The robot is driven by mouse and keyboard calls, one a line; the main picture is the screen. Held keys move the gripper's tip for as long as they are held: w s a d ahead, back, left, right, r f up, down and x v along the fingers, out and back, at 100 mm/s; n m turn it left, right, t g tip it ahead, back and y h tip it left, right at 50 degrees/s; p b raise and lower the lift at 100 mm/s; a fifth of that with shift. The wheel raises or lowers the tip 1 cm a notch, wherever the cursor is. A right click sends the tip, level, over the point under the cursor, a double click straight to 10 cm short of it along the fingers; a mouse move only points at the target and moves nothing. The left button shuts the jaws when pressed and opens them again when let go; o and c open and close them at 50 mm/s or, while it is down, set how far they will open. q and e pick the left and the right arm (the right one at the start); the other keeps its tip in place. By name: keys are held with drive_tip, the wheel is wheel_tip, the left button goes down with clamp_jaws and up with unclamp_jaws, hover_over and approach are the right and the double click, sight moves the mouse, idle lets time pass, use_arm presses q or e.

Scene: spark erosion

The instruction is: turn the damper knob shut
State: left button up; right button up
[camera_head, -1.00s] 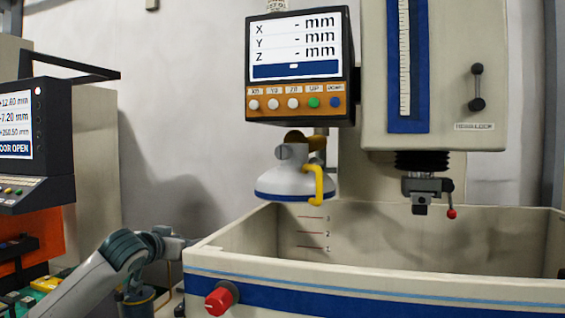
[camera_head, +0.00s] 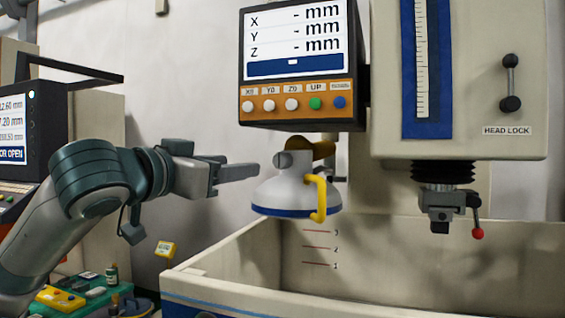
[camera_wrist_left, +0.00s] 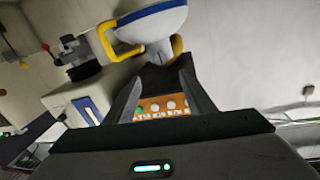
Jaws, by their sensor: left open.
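The white extraction hood (camera_head: 297,193) with a blue rim and a yellow handle (camera_head: 320,198) hangs below the readout panel. The knob is not clear there. My right gripper is out of view.
The readout panel (camera_head: 297,68) with its button row is close above the hood. The machine head (camera_head: 470,140) and its chuck (camera_head: 438,212) stand at right. The tank wall (camera_head: 235,252) is below. A bench with small items (camera_head: 62,298) is at lower left.

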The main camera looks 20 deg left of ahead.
sight(279, 161)
use_arm(q)
drive_tip(key=shift+s+a, duration=0.1)
drive_tip(key=shift+s, duration=0.1)
drive_tip(key=shift+w, duration=0.1)
drive_tip(key=p+x, duration=0.7)
drive_tip(key=x, duration=0.9)
drive_tip(key=shift+w+r, duration=0.15)
drive_tip(key=shift+w, duration=0.55)
drive_tip(key=shift+c, duration=0.4)
drive_tip(key=c, duration=1)
